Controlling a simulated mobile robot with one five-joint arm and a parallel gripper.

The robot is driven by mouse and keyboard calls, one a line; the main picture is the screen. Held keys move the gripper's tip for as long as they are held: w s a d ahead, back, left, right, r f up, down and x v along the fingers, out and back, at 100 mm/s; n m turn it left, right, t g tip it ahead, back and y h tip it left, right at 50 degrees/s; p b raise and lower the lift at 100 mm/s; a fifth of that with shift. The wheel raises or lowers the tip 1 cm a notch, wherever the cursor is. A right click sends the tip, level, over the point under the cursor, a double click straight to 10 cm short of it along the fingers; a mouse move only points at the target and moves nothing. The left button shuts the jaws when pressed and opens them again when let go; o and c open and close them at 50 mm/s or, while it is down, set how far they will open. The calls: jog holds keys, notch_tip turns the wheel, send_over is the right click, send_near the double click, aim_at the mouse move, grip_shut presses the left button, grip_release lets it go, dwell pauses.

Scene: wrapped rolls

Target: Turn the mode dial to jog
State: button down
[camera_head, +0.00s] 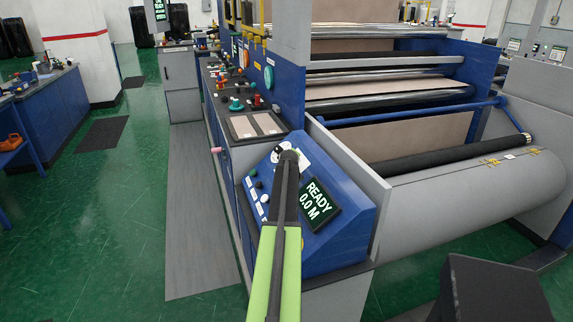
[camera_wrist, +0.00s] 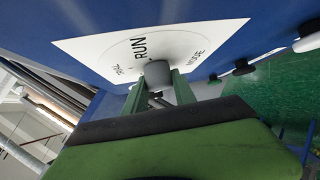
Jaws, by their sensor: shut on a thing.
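The mode dial's grey knob (camera_wrist: 157,73) stands in the middle of a white label plate (camera_wrist: 85,48) in the wrist view. "RUN" reads clearly on the plate; a smaller word on the left and one on the right are hard to read. I cannot tell which word the knob points at. My gripper (camera_wrist: 159,84) is shut on the knob, one green finger on each side. In the head view my gripper (camera_head: 289,158) reaches the top of the blue control panel (camera_head: 343,188) and hides the knob and part of the white plate (camera_head: 273,156).
A display (camera_head: 318,204) reading "READY 0.0 M" is right of my arm. Several buttons (camera_head: 259,185) and small labels lie to its left. A long console (camera_head: 232,92) runs behind. A large grey cylinder (camera_head: 460,205) and a black box (camera_head: 495,290) stand at right.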

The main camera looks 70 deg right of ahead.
jog(key=shift+s, duration=0.15)
jog(key=c, duration=1)
grip_release()
jog(key=p+v, duration=0.9)
jog(key=v, duration=0.8)
jog(key=shift+a+r+p, duration=0.1)
jog(key=shift+a+p, duration=0.05)
jog(key=shift+p, duration=0.2)
